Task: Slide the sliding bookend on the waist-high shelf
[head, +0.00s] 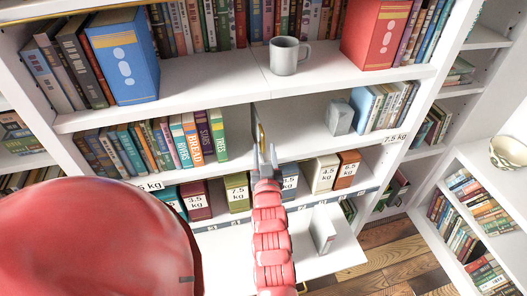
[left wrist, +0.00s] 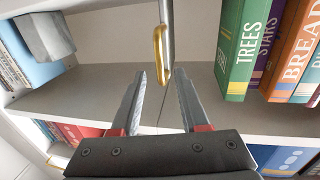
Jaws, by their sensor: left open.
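The sliding bookend (head: 257,122) is a thin upright grey divider, seen nearly edge-on, with a brass-coloured handle on its front. It stands on the middle shelf, right of the green TREES book, with a gap between them. My left gripper (head: 266,155) is open and empty in front of it, at the shelf's front edge. In the left wrist view, the handle (left wrist: 160,55) is a long yellow loop just beyond and roughly between the fingertips (left wrist: 160,78); no contact shows. My right gripper is not in view.
Books including TREES (head: 217,134) stand left of the divider. A grey block (head: 340,117) and blue book (head: 364,108) stand farther right, with bare shelf between. A grey mug (head: 284,57) stands on the shelf above; labelled weight boxes (head: 322,172) sit below.

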